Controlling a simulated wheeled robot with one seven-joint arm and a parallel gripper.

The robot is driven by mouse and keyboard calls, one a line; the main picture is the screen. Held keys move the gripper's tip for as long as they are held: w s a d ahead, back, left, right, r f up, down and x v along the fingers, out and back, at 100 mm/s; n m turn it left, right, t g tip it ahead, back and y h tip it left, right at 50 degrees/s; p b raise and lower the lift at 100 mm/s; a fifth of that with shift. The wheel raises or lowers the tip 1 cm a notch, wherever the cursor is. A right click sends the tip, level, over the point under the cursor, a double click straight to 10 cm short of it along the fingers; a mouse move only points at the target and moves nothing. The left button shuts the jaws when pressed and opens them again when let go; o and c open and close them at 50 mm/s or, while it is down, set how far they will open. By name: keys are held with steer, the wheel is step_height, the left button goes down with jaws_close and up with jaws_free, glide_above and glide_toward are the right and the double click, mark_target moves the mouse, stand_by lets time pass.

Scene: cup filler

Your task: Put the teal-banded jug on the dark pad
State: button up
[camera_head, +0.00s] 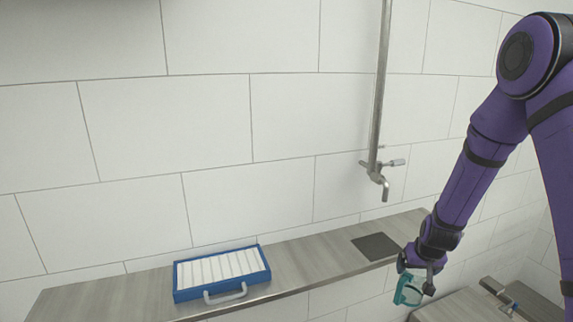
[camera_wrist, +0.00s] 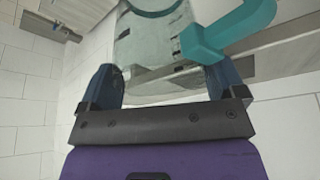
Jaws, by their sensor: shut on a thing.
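The jug (camera_head: 408,291) hangs in my gripper (camera_head: 422,272) in the head view, low and to the right of the dark pad, off the shelf's front edge. The jug is clear with teal parts. In the wrist view the clear jug body (camera_wrist: 160,40) sits between the two fingers of my gripper (camera_wrist: 163,86), with a teal handle (camera_wrist: 235,32) at its right. The dark pad (camera_head: 376,246) lies flat and bare on the shelf, below the tap. The jug's base is not clearly seen.
A wooden shelf (camera_head: 310,262) runs along the tiled wall. A blue tray with white slats (camera_head: 221,270) and a grey handle stands on it, left of the pad. A tap (camera_head: 378,177) on a vertical pipe hangs above the pad. Another wooden surface (camera_head: 455,306) is at lower right.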

steer(key=a+f+n, duration=0.1)
steer(key=a+f, duration=0.4)
steer(key=a, duration=0.1)
steer(key=shift+s+a+f+y, duration=0.15)
steer(key=shift+a+y, duration=0.05)
steer(key=shift+y, duration=0.1)
steer(key=shift+s, duration=0.1)
stand_by(0.4)
